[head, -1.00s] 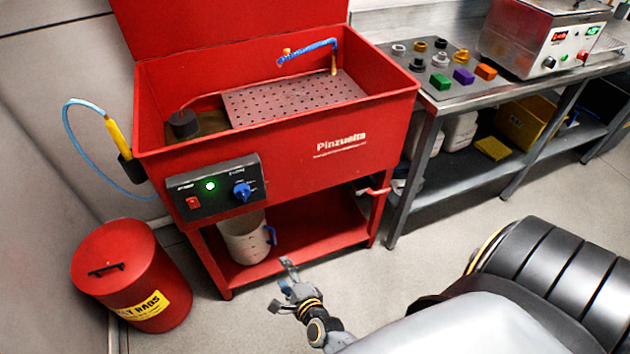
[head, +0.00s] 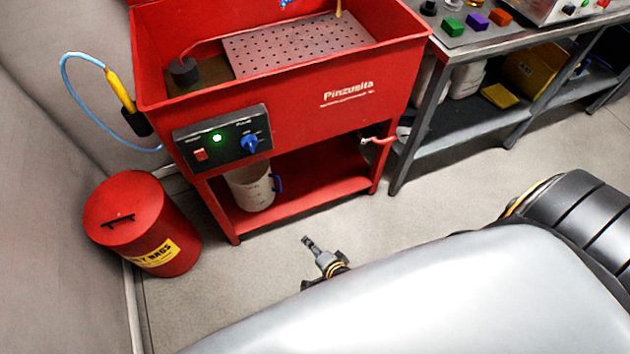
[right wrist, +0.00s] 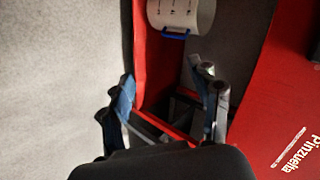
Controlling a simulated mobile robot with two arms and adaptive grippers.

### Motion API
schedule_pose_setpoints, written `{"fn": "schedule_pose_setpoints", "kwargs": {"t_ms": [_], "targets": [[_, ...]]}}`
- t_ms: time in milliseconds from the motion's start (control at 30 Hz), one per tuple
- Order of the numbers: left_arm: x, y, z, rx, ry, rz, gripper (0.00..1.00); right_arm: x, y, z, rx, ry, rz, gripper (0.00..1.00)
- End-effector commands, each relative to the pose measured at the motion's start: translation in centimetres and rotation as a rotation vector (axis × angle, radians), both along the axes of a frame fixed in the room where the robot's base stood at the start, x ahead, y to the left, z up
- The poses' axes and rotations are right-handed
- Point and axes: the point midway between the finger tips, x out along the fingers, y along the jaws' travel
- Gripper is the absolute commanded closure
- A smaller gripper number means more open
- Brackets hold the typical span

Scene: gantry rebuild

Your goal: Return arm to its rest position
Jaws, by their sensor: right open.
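My right gripper (head: 309,262) shows in the head view low over the floor, in front of the red parts washer (head: 300,105). Its arm is largely hidden behind my large pale body part at the bottom. In the right wrist view the two fingers of the gripper (right wrist: 165,100) stand wide apart with nothing between them. The washer fills the right of that view, and a white bucket (right wrist: 182,14) is at its top. My left gripper is in neither view.
The bucket (head: 250,188) stands on the washer's lower shelf. A red rag bin (head: 130,215) is at the left by the wall. A steel bench (head: 470,42) with coloured blocks is at the right. The floor (head: 430,205) between washer and my body is clear.

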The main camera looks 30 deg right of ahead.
Motion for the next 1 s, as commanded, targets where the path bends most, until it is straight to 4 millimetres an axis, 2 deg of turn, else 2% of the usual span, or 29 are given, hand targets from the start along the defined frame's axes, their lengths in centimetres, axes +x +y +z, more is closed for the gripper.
{"fn": "schedule_pose_setpoints", "kwargs": {"t_ms": [300,367,433,467,567,700,833,900,1000], "targets": [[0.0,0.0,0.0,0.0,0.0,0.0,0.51,-0.1,0.0,-0.1,-0.002,0.002,0.002,0.38],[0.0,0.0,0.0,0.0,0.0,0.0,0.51,-0.6,0.0,-0.6,-0.024,0.018,0.027,0.38],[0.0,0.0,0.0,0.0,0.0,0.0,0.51,-2.2,0.1,-2.1,-0.084,0.061,0.098,0.38],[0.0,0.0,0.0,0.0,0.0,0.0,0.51,-3.3,0.1,-3.0,-0.124,0.09,0.145,0.38],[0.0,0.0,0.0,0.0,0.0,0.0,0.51,-8.1,-0.2,-6.8,-0.289,0.208,0.367,0.38],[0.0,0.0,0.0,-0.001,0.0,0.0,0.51,-16.5,-1.7,-11.4,-0.517,0.384,0.745,0.38],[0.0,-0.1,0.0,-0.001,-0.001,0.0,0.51,-23.2,-3.8,-13.9,-0.66,0.505,1.055,0.38],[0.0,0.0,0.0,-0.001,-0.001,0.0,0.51,-25.8,-4.8,-14.6,-0.707,0.548,1.179,0.38],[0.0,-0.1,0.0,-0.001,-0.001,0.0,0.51,-28.0,-5.8,-15.0,-0.743,0.584,1.289,0.38]]}}
